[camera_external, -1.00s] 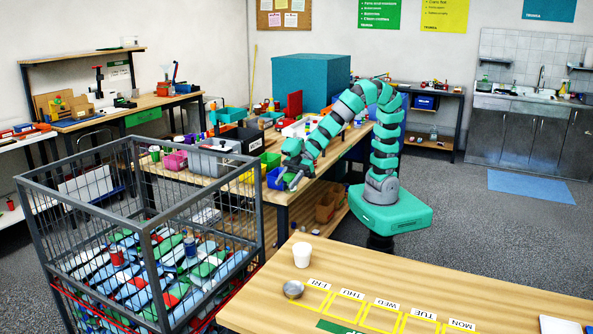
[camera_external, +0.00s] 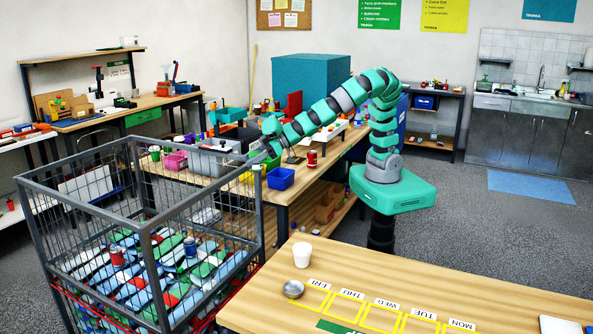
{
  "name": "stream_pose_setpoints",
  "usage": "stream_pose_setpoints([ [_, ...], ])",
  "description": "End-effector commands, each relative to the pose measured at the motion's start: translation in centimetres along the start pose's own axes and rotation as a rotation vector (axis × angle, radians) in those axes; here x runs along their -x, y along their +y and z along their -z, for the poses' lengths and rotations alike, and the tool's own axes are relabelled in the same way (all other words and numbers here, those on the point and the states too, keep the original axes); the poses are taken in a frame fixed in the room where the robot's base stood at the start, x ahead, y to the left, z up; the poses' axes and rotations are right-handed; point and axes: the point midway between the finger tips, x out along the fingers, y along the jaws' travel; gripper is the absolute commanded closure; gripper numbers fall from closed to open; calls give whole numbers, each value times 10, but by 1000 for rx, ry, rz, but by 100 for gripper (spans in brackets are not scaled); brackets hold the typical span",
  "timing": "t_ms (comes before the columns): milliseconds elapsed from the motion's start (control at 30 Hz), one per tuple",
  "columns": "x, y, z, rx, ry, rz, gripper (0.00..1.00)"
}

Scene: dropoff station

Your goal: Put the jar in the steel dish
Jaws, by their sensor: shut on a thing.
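The steel dish (camera_external: 293,289) is a small round grey bowl on the wooden table in front, near its left end. My gripper (camera_external: 258,157) is far from it, over the bins on the work table at the back. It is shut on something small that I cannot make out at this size. I cannot pick out the jar with certainty; the gripper and the clutter may hide it.
A white cup (camera_external: 302,255) stands just behind the dish. A blue bin (camera_external: 280,178), a yellow bin (camera_external: 249,176) and a red can (camera_external: 311,158) are near my gripper. A tall wire cage (camera_external: 150,230) of packets stands at the left.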

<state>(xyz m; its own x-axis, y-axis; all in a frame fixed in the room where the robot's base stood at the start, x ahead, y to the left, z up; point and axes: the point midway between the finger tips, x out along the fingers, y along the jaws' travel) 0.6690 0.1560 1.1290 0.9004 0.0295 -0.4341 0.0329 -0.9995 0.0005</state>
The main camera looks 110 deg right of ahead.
Motion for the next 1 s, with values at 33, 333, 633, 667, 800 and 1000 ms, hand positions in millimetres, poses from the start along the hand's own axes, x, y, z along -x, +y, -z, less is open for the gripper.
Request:
stream_pose_setpoints([
  [33,-5,-21,-6,14,-3,28,79],
  [333,-16,-156,-31,110,-2,230,79],
  [633,-10,-289,-53,211,-2,448,79],
  [667,-8,-300,-54,218,1,465,79],
  [800,-8,-335,-61,247,-3,519,79],
  [1000,-13,-369,-69,271,-1,568,79],
])
